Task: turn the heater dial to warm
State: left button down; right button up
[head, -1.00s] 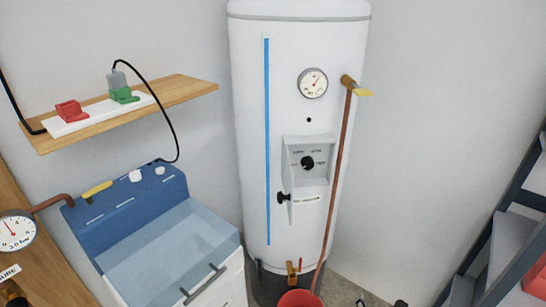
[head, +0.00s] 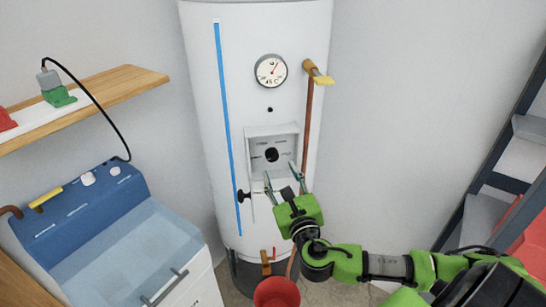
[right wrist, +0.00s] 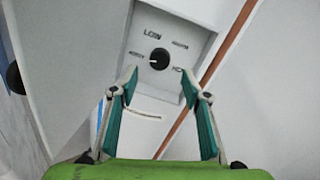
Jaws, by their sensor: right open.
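The heater dial is a small round black knob (head: 271,155) on a grey panel (head: 290,136) on the front of the white heater tank (head: 215,150). In the right wrist view the dial (right wrist: 159,59) shows between and beyond the fingertips. Its printed marks include "LOW"; the others are hard to read. A white mark sits on the knob's left side. My right gripper (head: 280,179) is open and empty, just below and in front of the dial, apart from it. Its fingers also show in the right wrist view (right wrist: 158,88). My left gripper is not in view.
A copper pipe (head: 308,115) with a yellow-handled tap runs down right of the panel. A black knob (head: 243,196) sticks out at lower left of the panel. A red bucket (head: 277,293) stands below. A blue sink unit (head: 80,215) is at left, metal shelving (head: 490,190) at right.

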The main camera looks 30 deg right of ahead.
aim_at(273, 157)
jog(key=p+x, duration=0.1)
jog(key=x, duration=0.6)
jog(key=shift+f, duration=0.1)
jog(key=c, duration=1.1)
